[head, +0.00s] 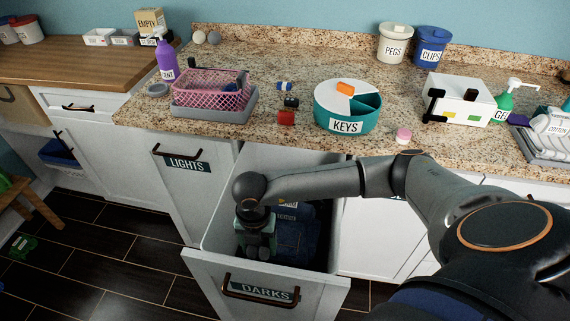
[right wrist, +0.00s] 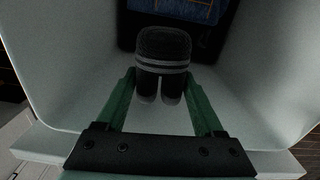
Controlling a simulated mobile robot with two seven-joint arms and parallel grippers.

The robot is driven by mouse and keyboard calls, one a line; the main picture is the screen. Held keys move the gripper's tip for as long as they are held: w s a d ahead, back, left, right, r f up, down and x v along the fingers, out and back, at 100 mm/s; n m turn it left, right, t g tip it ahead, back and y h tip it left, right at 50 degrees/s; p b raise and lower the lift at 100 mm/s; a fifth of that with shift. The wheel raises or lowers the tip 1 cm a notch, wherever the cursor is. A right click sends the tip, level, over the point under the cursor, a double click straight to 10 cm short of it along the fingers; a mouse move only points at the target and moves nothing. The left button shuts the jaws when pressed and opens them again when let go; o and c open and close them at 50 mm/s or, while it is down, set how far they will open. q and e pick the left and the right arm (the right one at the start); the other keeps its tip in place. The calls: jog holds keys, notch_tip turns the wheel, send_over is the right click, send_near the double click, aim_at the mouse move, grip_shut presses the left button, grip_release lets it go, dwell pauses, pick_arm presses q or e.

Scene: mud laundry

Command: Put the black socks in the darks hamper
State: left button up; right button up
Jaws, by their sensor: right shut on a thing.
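The black socks (right wrist: 162,48), a dark roll with pale grey bands, are between the green fingers of my right gripper (right wrist: 160,78) in the right wrist view. The gripper is shut on them. In the head view my right gripper (head: 256,240) points down inside the open darks hamper (head: 215,272), a pull-out white bin labelled DARKS, near its left side; the arm hides part of the opening. The hamper's pale inner wall (right wrist: 70,60) surrounds the socks in the wrist view. My left gripper is not in view.
Folded blue denim (head: 297,235) lies in the hamper to the right of my gripper. The LIGHTS hamper (head: 185,190) is beside it on the left. The granite counter above holds a pink basket (head: 212,92), a teal KEYS tray (head: 347,108) and small items.

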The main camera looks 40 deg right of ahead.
jog(key=shift+f+m, duration=0.3)
notch_tip(320, 180, down, 13)
jog(key=shift+r+b, duration=0.15)
jog(key=shift+b, duration=0.6)
notch_tip(320, 180, down, 5)
jog(key=shift+r+b, duration=0.1)
jog(key=shift+b, duration=0.5)
jog(key=shift+f, duration=0.25)
jog(key=shift+f, duration=0.1)
jog(key=o, duration=1.4)
